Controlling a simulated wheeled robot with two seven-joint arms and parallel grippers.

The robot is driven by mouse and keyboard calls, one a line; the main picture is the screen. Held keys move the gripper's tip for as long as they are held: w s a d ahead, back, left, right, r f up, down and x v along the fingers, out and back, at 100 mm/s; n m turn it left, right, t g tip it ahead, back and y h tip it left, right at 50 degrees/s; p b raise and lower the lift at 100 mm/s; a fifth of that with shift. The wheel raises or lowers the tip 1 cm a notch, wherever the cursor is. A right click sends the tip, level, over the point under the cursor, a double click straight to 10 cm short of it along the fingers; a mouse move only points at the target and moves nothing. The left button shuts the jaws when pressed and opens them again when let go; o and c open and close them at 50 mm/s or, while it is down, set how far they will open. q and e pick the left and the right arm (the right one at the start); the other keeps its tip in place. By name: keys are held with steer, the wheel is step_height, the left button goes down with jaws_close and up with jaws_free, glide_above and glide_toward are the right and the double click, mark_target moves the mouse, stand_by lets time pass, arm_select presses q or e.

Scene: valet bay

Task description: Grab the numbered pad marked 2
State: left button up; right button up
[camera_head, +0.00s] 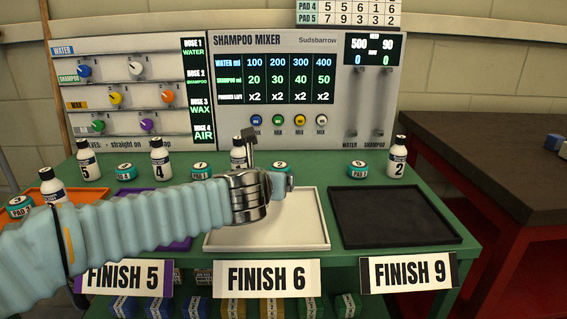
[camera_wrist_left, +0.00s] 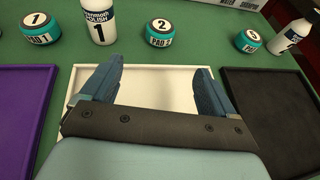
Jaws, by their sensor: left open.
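The pad marked 2 (camera_wrist_left: 162,32) is a round teal pad with a white top. It stands on the green table behind the white tray. In the head view the same pad 2 (camera_head: 281,166) shows just behind my left gripper (camera_head: 282,183), which partly covers it. In the wrist view my left gripper (camera_wrist_left: 165,75) is open and empty. Its blue fingers are spread over the white tray (camera_wrist_left: 140,82), pointing towards pad 2, which is beyond the fingertips and apart from them. My right gripper is in neither view.
Pad 1 (camera_wrist_left: 40,28) and a white bottle (camera_wrist_left: 98,22) stand left of pad 2. Another teal pad (camera_wrist_left: 248,40) and a bottle (camera_wrist_left: 291,38) stand right. A black tray (camera_head: 392,217) lies right of the white one. The shampoo mixer panel (camera_head: 230,60) rises behind.

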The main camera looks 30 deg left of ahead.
arm_select(q)
steer(key=b, duration=0.1)
glide_toward(279, 168)
steer(key=x, duration=0.2)
steer(key=f+x, duration=0.1)
steer(key=x, duration=0.1)
steer(key=shift+w+a+f, duration=0.1)
steer(key=shift+w+f, duration=0.05)
steer(key=shift+x, duration=2.7)
steer(key=c, duration=1.1)
